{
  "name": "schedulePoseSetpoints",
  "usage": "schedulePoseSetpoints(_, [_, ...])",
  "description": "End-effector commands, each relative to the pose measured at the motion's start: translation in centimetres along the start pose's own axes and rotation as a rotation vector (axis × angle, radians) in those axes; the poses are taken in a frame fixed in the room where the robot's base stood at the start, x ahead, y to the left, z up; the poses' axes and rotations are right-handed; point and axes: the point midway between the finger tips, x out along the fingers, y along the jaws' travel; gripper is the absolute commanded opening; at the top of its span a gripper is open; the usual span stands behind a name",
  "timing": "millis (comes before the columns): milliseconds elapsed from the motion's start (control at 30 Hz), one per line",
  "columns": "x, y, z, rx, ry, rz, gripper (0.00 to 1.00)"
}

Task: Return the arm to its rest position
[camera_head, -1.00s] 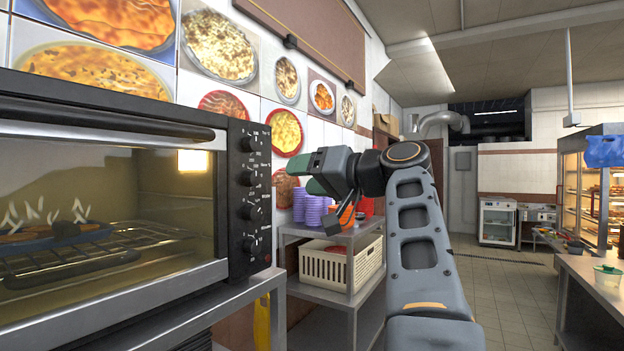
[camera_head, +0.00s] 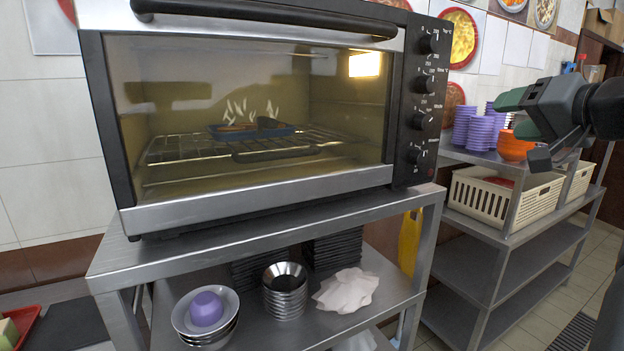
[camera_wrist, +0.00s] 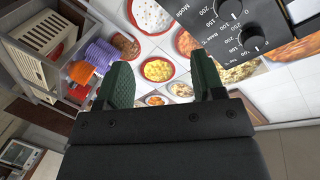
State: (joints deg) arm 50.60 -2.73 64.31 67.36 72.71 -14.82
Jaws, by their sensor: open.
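My gripper (camera_head: 518,100) is at the right of the head view, seen from the side, held in the air in front of the metal shelf. In the wrist view its two green fingers (camera_wrist: 163,84) stand apart with nothing between them. Beyond them are food pictures on the wall and the oven's knobs. In the head view the arm reaches in from the right edge, and most of it is out of frame.
A closed oven (camera_head: 250,110) with a steaming dish inside stands on a metal table (camera_head: 420,205). Bowls and trays fill its lower shelf. To the right, a metal shelf (camera_head: 490,262) holds purple cups (camera_head: 478,128), orange bowls (camera_head: 514,147) and cream baskets (camera_head: 490,195).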

Motion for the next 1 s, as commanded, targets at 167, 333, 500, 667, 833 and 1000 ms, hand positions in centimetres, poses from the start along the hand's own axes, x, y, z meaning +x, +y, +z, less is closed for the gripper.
schedulePoseSetpoints(167, [3.1,8.8,7.7,0.16,-0.173,0.335,0.62])
schedulePoseSetpoints(333, [4.1,11.1,18.7,0.11,-0.434,0.568,0.62])
schedulePoseSetpoints(500, [2.2,10.4,28.9,-0.095,-0.694,0.679,0.62])
schedulePoseSetpoints(667, [-0.8,8.3,35.3,-0.332,-0.884,0.663,0.62])
schedulePoseSetpoints(833, [-1.7,5.2,37.3,-0.449,-0.945,0.581,0.62])
schedulePoseSetpoints(1000, [-1.6,3.9,37.3,-0.482,-0.946,0.545,0.62])
